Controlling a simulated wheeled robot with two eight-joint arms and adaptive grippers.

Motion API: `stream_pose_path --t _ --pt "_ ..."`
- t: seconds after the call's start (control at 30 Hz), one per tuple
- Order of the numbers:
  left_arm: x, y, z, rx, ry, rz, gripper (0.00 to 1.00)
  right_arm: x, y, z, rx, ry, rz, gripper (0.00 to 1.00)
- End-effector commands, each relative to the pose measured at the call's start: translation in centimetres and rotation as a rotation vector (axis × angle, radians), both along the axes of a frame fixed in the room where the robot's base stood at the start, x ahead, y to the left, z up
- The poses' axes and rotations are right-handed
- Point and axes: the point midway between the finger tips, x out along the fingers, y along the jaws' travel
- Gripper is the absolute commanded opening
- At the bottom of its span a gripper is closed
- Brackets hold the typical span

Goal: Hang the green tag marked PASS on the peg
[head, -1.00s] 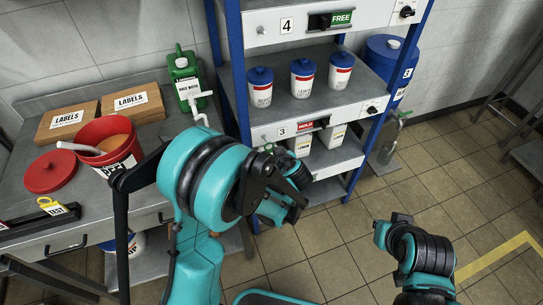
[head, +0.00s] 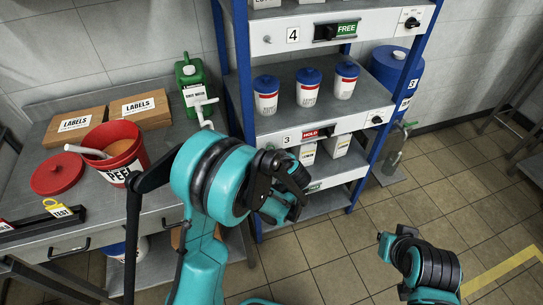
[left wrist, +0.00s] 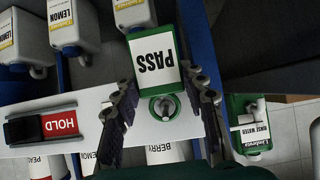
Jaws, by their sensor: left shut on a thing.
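The green tag (left wrist: 153,65) shows upside down in the left wrist view, with PASS in black on a white label. It lies between the two fingers of my left gripper (left wrist: 163,108), which are shut on it. The ring end of the tag is in front of the white shelf rail. A round metallic peg end (left wrist: 163,107) shows inside the tag's ring; I cannot tell how far the peg goes through it. In the head view my left arm hides the gripper's fingertips and most of the tag. My right gripper is not in view.
The rail's red HOLD slider (left wrist: 58,123) is beside the gripper. Lemon bottles (left wrist: 70,25) and blue-lidded tubs (head: 308,88) stand on the shelves. A green jug (head: 190,85), a red bucket (head: 118,155) and a yellow-topped TEST tag (head: 58,208) are on the left bench.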

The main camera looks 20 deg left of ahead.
Motion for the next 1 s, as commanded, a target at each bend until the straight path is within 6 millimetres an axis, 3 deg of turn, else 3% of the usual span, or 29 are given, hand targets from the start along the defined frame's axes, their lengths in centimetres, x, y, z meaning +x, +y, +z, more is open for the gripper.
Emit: stream_pose_path --t 0.43,0.47,0.53,1.0 --pt "0.35 0.34 0.00 0.003 -0.003 0.004 0.29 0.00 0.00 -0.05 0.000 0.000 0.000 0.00" --pt "0.35 0.36 0.01 0.003 -0.004 0.004 0.50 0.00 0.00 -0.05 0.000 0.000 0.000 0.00" --pt "0.35 0.37 0.03 0.003 -0.004 0.004 0.66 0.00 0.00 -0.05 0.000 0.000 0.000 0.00" --pt "0.18 0.21 0.06 0.004 -0.002 0.002 0.66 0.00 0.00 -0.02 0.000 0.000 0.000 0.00"
